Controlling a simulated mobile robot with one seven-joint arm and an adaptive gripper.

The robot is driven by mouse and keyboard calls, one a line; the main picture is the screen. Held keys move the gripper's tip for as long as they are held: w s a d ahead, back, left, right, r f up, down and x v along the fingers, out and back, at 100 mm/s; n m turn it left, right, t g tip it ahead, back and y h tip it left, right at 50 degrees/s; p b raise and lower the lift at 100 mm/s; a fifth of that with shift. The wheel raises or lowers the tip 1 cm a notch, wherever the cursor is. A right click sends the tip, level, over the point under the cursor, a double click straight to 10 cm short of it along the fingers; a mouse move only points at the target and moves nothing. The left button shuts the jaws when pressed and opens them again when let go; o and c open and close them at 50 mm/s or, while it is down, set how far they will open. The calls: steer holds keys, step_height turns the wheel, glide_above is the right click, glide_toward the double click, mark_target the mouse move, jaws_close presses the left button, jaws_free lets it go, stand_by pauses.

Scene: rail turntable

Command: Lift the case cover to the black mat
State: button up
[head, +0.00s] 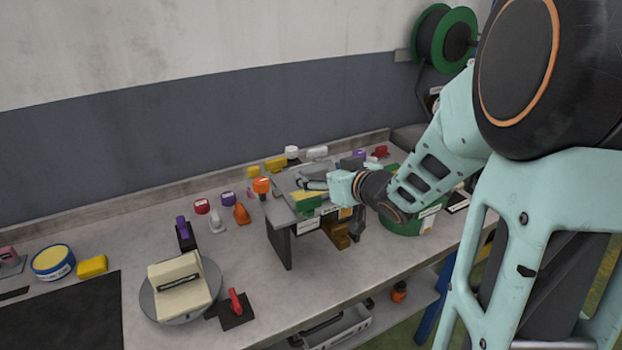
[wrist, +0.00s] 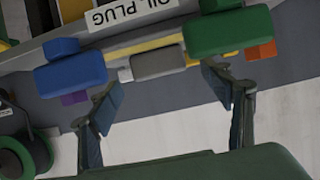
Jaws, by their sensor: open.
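The case cover (head: 178,283) appears to be the cream, box-like piece with a dark bar-shaped handle across its top. It sits on a round grey turntable (head: 208,307) at the front left of the bench. The black mat (head: 62,318) lies flat at the bottom left, left of the turntable, and its visible part is bare. My gripper (head: 312,184) is over the small raised stand, well to the right of and behind the cover. In the wrist view my gripper (wrist: 166,98) is open, with nothing between its fingers. The cover is not in the wrist view.
The raised stand (head: 280,243) bears small coloured blocks; the wrist view shows its "OIL PLUG" label (wrist: 130,12), a blue block (wrist: 70,72) and a green block (wrist: 228,33). A red-handled piece (head: 236,304) stands right of the turntable. A purple-handled piece (head: 185,235) stands behind it.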

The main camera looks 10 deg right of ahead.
mark_target(314, 169)
steer(key=x, duration=0.4)
steer(key=shift+w, duration=0.2)
steer(key=c, duration=1.7)
steer(key=shift+r, duration=0.1)
steer(key=shift+c, duration=0.4)
steer(key=shift+r, duration=0.1)
